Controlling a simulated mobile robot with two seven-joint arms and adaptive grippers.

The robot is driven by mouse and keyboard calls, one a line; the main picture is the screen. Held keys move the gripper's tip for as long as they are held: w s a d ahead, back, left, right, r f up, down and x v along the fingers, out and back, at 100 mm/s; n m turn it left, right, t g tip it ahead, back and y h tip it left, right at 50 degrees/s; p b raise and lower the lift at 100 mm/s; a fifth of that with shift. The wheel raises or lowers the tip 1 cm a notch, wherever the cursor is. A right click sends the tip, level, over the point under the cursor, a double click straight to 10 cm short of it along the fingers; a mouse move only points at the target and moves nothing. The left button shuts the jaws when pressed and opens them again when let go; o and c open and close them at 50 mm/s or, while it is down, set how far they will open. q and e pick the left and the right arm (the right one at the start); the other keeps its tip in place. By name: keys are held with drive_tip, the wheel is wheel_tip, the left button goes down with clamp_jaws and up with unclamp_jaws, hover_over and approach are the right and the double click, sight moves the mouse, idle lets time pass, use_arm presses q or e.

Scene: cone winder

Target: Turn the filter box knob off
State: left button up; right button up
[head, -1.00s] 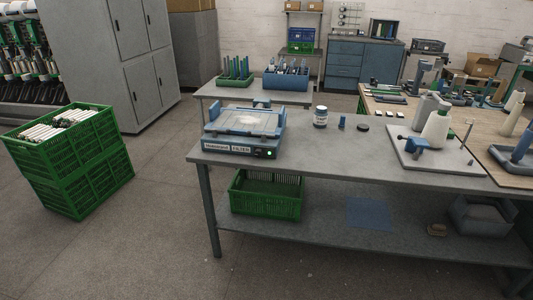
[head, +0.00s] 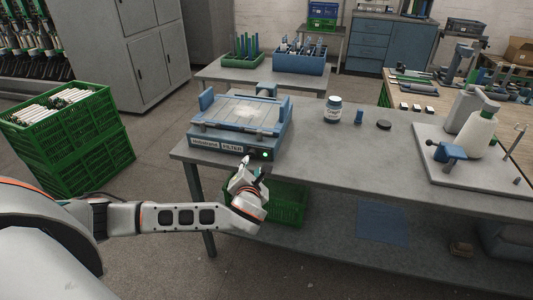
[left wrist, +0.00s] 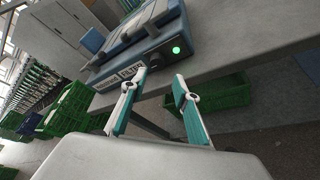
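The filter box (head: 222,142) is a blue, low box with a pale tray-like top on the grey table. Its front bears a white FILTER label (head: 230,148) and a lit green lamp (head: 265,155). The dark knob (left wrist: 154,57) sits between label and lamp in the left wrist view; its setting is too small to read. My left gripper (head: 253,170) is just in front of and below the box's front right part. In the left wrist view its two fingers (left wrist: 160,76) are apart and empty, pointing toward the knob area. My right gripper is not in view.
The table edge (head: 330,177) runs just behind the gripper. A jar (head: 333,110), a blue spool (head: 358,117) and a dark disc (head: 384,125) stand right of the box. Stacked green crates (head: 75,150) stand left.

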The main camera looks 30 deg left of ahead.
sight(252, 155)
use_arm(q)
drive_tip(key=b+x, duration=0.1)
drive_tip(key=x, duration=0.5)
drive_tip(key=shift+w+a+b, duration=0.1)
drive_tip(key=shift+a+b, duration=0.1)
drive_tip(key=shift+b, duration=0.15)
drive_tip(key=shift+w+a, duration=0.35)
drive_tip(key=shift+w, duration=0.3)
drive_tip(key=c, duration=0.8)
